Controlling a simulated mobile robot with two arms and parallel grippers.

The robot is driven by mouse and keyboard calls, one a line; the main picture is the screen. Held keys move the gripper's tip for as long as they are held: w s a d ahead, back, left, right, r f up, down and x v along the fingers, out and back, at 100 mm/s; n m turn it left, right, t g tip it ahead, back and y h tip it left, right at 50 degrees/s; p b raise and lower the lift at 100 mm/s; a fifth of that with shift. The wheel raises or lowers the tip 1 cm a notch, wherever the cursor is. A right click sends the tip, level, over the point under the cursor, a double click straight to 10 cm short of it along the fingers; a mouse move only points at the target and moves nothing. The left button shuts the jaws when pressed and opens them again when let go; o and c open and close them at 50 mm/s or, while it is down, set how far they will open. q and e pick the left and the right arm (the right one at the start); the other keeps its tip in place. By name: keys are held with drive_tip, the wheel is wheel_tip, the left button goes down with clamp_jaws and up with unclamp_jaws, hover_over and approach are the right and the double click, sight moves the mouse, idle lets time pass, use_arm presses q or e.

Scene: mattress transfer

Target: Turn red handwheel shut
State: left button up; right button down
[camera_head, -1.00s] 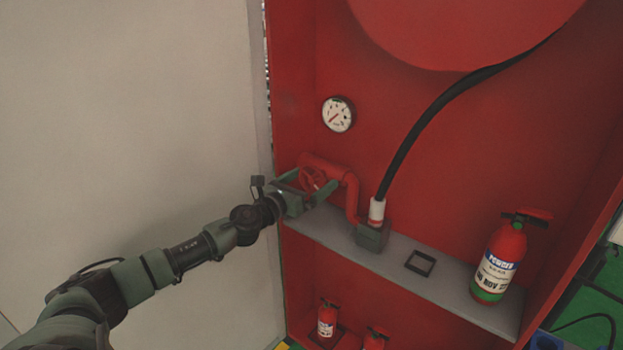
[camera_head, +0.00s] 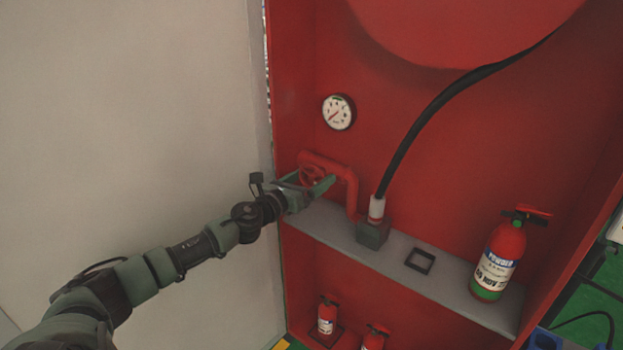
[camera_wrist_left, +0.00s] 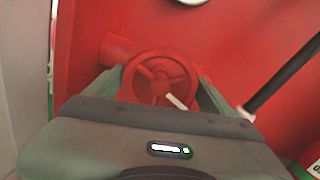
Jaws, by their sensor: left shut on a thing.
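The red handwheel (camera_head: 311,174) sits on a red pipe (camera_head: 349,186) inside the red cabinet, above the grey shelf. In the left wrist view the handwheel (camera_wrist_left: 160,80) faces the camera, its rim and spokes showing between the two green fingers. My left gripper (camera_head: 318,182) reaches in from the left and is shut on the handwheel, one finger at each side of the rim. In the left wrist view my left gripper (camera_wrist_left: 162,92) hides the wheel's lower edge. My right gripper is not in view.
A pressure gauge (camera_head: 338,113) is on the back wall. A black hose (camera_head: 432,108) runs up from a white fitting (camera_head: 377,208). A fire extinguisher (camera_head: 497,262) stands on the shelf (camera_head: 450,288) at right. The pale panel (camera_head: 130,120) is at left.

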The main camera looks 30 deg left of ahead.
use_arm(q)
drive_tip(key=n+p, duration=0.1)
drive_tip(key=n, duration=0.5)
drive_tip(key=shift+a, duration=0.1)
drive_tip(key=n+p, duration=0.2)
drive_tip(key=n, duration=0.3)
drive_tip(key=shift+r+n, duration=0.1)
drive_tip(key=shift+n, duration=0.2)
drive_tip(key=n+p, duration=0.2)
drive_tip(key=n, duration=0.4)
drive_tip(key=n+p, duration=0.2)
drive_tip(key=n, duration=0.2)
drive_tip(key=shift+n, duration=0.5)
drive_tip(key=o, duration=1.3)
drive_tip(key=shift+f, duration=0.2)
drive_tip(key=shift+c, duration=0.2)
